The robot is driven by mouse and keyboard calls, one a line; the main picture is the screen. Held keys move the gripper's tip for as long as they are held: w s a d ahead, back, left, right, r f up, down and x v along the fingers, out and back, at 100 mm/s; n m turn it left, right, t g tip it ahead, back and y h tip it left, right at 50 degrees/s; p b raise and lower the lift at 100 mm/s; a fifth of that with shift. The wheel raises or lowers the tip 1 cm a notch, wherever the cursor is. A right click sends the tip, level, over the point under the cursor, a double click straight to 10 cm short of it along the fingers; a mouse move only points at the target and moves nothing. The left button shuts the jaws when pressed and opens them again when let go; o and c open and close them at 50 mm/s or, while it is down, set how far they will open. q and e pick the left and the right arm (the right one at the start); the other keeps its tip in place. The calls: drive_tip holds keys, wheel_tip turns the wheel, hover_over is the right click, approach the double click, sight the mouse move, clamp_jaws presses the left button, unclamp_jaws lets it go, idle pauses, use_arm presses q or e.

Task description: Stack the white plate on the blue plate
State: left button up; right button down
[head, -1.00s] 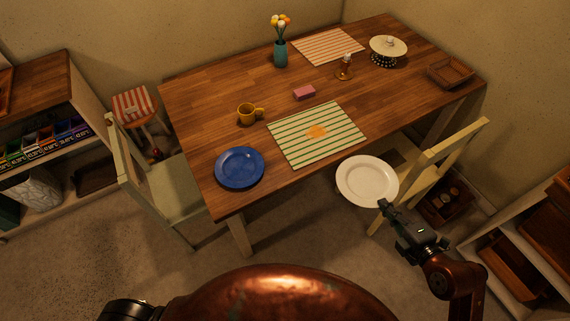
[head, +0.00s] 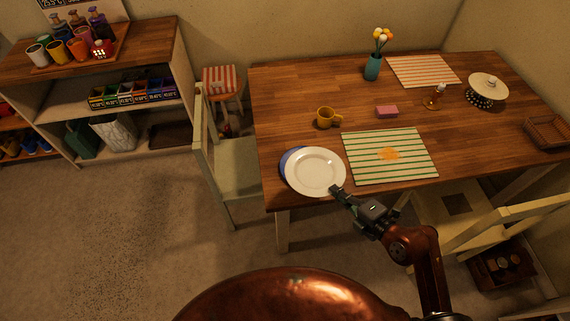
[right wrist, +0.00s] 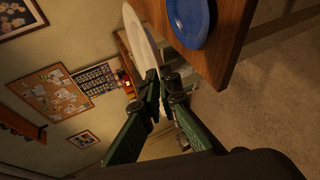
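The white plate (head: 315,171) is held level at its near right rim by my right gripper (head: 337,191), which is shut on it. In the head view the white plate covers most of the blue plate (head: 287,158), whose left edge shows at the table's front left corner. In the right wrist view the white plate (right wrist: 143,45) is seen edge-on between the fingertips (right wrist: 160,88), and the blue plate (right wrist: 190,18) lies on the table. A gap shows between the two plates there, so the white plate is above the blue one, not touching. My left gripper is not in view.
A pale chair (head: 228,165) stands at the left edge.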

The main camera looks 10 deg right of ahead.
drive_tip(key=shift+s+f, duration=0.2)
drive_tip(key=shift+s, duration=0.15)
drive_tip(key=w+f+b, duration=0.1)
drive_tip(key=w+f, duration=0.2)
drive_tip(key=w, duration=0.1)
drive_tip(key=w+d+f+b, duration=0.1)
drive_tip(key=w+f+b, duration=0.1)
drive_tip(key=w+f, duration=0.1)
drive_tip(key=w+d+f+b, duration=0.1)
drive_tip(key=w+f, duration=0.2)
drive_tip(key=w, duration=0.3)
drive_tip(key=shift+d+f, duration=0.1)
drive_tip(key=shift+f, duration=0.2)
drive_tip(key=f+b, duration=0.2)
drive_tip(key=f, duration=0.1)
drive_tip(key=shift+w+d+f, duration=0.1)
drive_tip(key=shift+w+f, duration=0.2)
drive_tip(key=shift+w, duration=0.1)
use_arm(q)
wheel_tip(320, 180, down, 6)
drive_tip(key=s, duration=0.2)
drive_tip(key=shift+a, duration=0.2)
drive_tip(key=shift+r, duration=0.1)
use_arm(e)
drive_tip(key=shift+f, duration=0.1)
drive_tip(key=shift+f, duration=0.4)
